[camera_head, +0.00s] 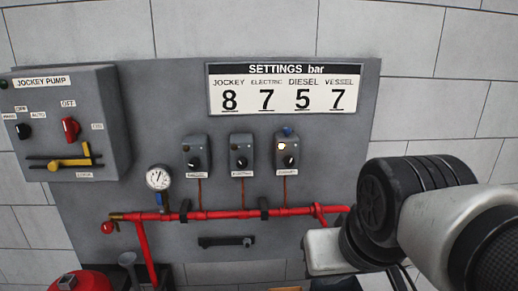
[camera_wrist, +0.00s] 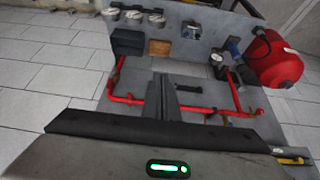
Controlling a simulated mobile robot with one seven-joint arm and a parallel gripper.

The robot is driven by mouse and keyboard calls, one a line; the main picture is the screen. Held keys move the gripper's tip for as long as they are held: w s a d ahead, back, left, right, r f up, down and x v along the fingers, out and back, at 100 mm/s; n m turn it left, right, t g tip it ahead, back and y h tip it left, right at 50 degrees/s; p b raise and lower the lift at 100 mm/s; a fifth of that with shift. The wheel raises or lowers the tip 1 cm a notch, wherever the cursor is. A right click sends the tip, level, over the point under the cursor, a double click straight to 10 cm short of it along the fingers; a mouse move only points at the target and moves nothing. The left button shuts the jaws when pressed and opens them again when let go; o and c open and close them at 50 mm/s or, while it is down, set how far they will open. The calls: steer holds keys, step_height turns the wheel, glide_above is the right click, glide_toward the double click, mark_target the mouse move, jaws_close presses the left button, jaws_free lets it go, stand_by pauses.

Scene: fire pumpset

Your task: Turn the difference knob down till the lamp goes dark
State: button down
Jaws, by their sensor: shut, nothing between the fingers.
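Three grey switch boxes hang in a row on the grey panel in the head view: a left box (camera_head: 195,155), a middle box (camera_head: 241,156) and a right box (camera_head: 287,154). A small blue knob (camera_head: 287,131) sits on top of that box. I cannot read which knob is the difference knob. My gripper (camera_wrist: 161,84) is shut and empty in the wrist view, away from the boxes. Its fingertips do not show in the head view.
A red pipe (camera_head: 235,213) runs below the boxes, with a pressure gauge (camera_head: 158,178) at left. A jockey pump cabinet (camera_head: 95,120) stands out at left. A settings sign (camera_head: 283,88) hangs above. A red tank (camera_wrist: 272,58) is at right in the wrist view.

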steer(key=w+a+r+n, duration=0.1)
steer(key=w+a+r, duration=0.1)
steer(key=w+r, duration=0.55)
steer(key=w+a+r+n+h, duration=0.1)
steer(key=w+a+r, duration=0.3)
steer(key=w, duration=0.7)
steer(key=w+a+r+n, duration=0.1)
steer(key=w+r, duration=0.7)
steer(key=w, duration=0.1)
steer(key=m+y, duration=0.1)
steer(key=m, duration=0.2)
glide_above(286, 138)
steer(key=s, duration=0.3)
step_height(286, 138, down, 4)
step_height(286, 138, down, 5)
steer(key=b, duration=0.4)
steer(key=shift+w+d+r+p, duration=0.1)
steer(key=shift+w+p, duration=0.15)
steer(key=shift+p, duration=0.1)
